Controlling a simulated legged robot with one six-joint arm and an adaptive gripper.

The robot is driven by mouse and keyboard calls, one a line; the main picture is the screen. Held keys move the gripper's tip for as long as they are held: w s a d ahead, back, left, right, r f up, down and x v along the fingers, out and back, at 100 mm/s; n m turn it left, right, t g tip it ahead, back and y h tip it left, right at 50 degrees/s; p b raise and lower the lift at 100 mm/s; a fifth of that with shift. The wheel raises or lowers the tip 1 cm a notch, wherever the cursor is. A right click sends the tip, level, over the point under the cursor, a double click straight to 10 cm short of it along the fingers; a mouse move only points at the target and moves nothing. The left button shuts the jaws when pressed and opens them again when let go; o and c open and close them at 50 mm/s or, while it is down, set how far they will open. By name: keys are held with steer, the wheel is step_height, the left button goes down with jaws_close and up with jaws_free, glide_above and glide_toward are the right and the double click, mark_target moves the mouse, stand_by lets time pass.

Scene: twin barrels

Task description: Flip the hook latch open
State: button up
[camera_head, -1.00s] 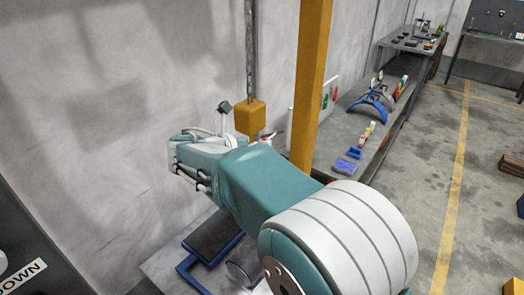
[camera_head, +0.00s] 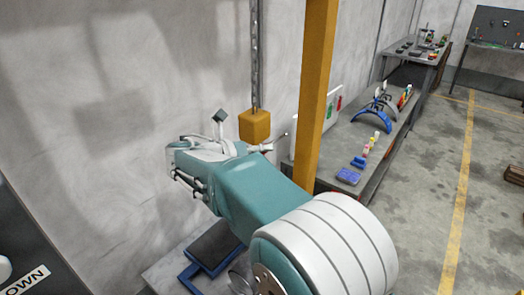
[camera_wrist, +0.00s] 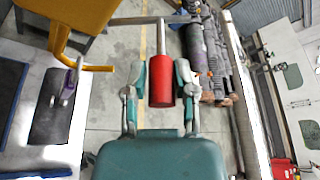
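In the wrist view, a red cylindrical handle (camera_wrist: 161,82) hangs on a grey rod from a thin metal crossbar (camera_wrist: 150,20). My gripper (camera_wrist: 160,85) has one finger on each side of the red handle, with narrow gaps, so it looks open. The yellow hook (camera_wrist: 60,42) is at upper left, beside the crossbar, under a yellow block. In the head view, the yellow hoist block (camera_head: 254,125) hangs on a chain behind my teal arm. My arm hides the hook and most of my gripper there. A thin light metal piece (camera_head: 270,146) sticks out right of the block.
A yellow post (camera_head: 316,90) stands right of the block, close to my arm. A workbench (camera_head: 370,140) with tools lies beyond it. A concrete wall (camera_head: 130,120) is at left. The floor (camera_head: 430,180) at right is mostly open.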

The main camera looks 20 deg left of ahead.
steer(key=shift+o, duration=0.9)
steer(key=shift+a+f, duration=0.1)
steer(key=shift+a, duration=0.15)
steer(key=shift+s, duration=0.25)
steer(key=v, duration=1.1)
steer(key=shift+a, duration=0.25)
steer(key=shift+s, duration=0.1)
